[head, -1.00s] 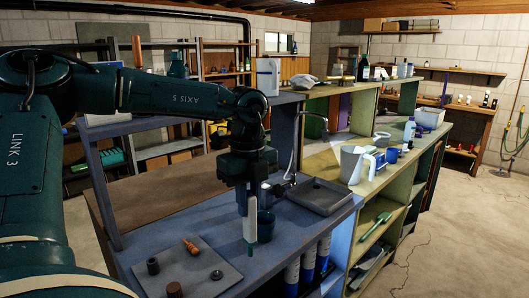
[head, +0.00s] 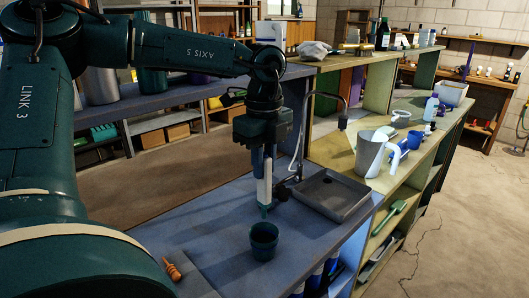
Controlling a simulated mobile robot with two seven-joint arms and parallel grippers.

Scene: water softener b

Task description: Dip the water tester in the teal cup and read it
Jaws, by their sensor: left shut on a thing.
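My left gripper (head: 264,160) points down above the blue bench. It is shut on the water tester (head: 264,186), a white upright stick with a teal tip. The teal cup (head: 264,243) stands open and upright on the bench. In the picture the tip shows just above the cup's far rim, apart from it. I cannot tell whether it is over the opening or behind the cup. No readout shows on the tester. My right gripper is not in view.
A grey shallow sink tray (head: 333,197) with a thin curved tap (head: 343,102) is right of the cup. A grey pitcher (head: 371,153) stands farther right. An orange object (head: 172,271) lies near the front left.

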